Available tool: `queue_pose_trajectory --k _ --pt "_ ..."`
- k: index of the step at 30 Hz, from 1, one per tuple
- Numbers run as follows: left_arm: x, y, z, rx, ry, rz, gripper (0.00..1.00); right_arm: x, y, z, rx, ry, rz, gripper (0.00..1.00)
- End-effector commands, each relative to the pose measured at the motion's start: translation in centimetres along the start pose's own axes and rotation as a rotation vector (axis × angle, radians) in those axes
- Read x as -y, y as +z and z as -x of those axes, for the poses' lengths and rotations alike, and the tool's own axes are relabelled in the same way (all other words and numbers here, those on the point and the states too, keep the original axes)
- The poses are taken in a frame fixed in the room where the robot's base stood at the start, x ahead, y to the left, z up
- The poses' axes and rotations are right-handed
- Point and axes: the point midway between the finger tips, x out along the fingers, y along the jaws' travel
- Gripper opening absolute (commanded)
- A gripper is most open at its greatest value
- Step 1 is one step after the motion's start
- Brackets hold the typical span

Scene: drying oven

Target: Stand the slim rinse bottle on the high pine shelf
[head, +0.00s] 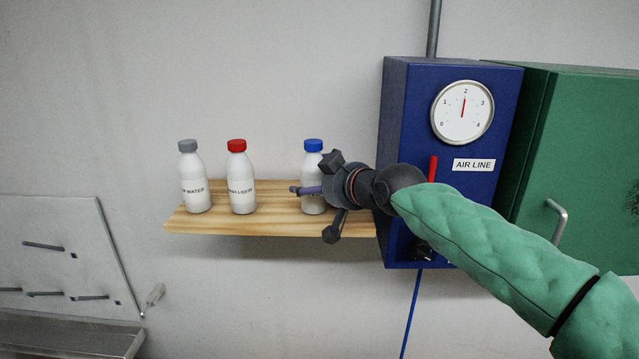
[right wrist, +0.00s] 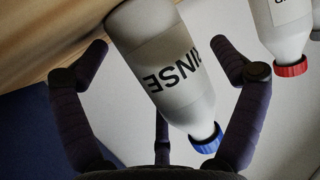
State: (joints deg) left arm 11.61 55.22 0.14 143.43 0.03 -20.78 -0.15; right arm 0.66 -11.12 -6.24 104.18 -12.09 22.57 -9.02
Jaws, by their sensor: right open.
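The rinse bottle (head: 313,178) is white with a blue cap and stands upright on the pine shelf (head: 270,224), towards its right end. In the right wrist view the bottle (right wrist: 160,60) shows its RINSE label and lies between the spread fingers. My right gripper (head: 318,195) is open around the bottle in the head view, with its fingers partly hiding the bottle's side. In the right wrist view the gripper (right wrist: 170,75) shows gaps between its fingers and the bottle. My left gripper is not in view.
A grey-capped bottle (head: 194,182) and a red-capped bottle (head: 240,182) stand on the left part of the shelf. A blue air line box (head: 400,120) adjoins the shelf's right end. A green cabinet (head: 580,140) is further right.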

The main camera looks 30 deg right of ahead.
Motion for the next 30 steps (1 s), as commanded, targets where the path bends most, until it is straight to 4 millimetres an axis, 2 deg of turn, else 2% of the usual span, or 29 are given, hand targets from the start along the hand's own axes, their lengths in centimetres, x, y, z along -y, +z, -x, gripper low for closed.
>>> queue_pose_trajectory --k 1,5,12,18,24,30 --pt "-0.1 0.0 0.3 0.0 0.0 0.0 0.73 0.0 -0.3 0.1 0.0 0.0 0.0 0.95" --pt "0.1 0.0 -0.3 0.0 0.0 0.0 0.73 -0.1 -0.2 1.9 -0.005 0.001 0.0 0.95" --pt "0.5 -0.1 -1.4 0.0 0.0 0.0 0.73 0.0 -0.1 6.8 -0.006 0.0 0.0 0.95" --pt "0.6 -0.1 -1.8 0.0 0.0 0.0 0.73 0.0 -0.1 10.1 -0.003 -0.001 0.001 0.95" --pt "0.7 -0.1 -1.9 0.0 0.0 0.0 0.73 0.0 -0.2 11.8 -0.001 -0.001 0.001 0.95" --pt "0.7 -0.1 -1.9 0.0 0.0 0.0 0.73 0.0 -0.2 12.1 0.0 0.0 0.0 0.95"
